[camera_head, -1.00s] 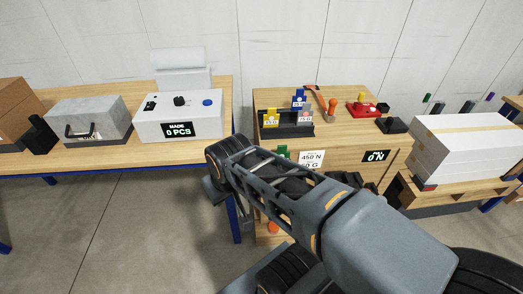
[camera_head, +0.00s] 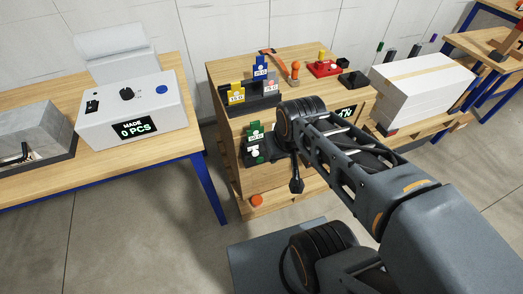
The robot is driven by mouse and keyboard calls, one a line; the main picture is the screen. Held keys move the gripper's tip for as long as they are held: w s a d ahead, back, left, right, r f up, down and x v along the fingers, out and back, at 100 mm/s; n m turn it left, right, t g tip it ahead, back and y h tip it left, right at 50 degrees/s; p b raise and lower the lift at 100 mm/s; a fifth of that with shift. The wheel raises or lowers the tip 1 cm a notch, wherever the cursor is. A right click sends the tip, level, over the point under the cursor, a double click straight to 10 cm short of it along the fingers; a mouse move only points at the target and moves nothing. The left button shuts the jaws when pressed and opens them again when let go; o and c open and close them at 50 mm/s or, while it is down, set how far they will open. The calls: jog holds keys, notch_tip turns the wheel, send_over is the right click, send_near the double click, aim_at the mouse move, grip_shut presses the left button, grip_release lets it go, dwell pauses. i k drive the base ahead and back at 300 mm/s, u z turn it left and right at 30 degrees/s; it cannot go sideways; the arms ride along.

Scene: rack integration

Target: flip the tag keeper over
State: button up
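I cannot tell for certain which thing is the tag keeper. A black rack (camera_head: 263,100) on the wooden cabinet holds a yellow tag (camera_head: 236,92), a blue tag (camera_head: 260,66) and a pink tag (camera_head: 270,86). A green tag (camera_head: 255,131) stands in a dark holder (camera_head: 252,157) at the cabinet's front, just left of my arm. My gripper (camera_head: 296,187) is a small dark shape hanging in front of the cabinet, right of and below the green tag, seeming apart from it. Its fingers are too small and dark to read. My arm hides part of the cabinet front.
The cabinet top (camera_head: 225,73) also bears an orange-handled tool (camera_head: 295,71), a red device (camera_head: 325,68) and a black block (camera_head: 353,79). A counter box (camera_head: 135,112) stands on the left table. Open floor lies between table and cabinet.

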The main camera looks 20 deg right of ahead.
aim_at(255, 153)
jog(key=z, duration=1.05)
jog(key=k, duration=0.85)
jog(key=u, duration=1.5)
jog(key=i, duration=0.5)
jog(key=z, duration=0.05)
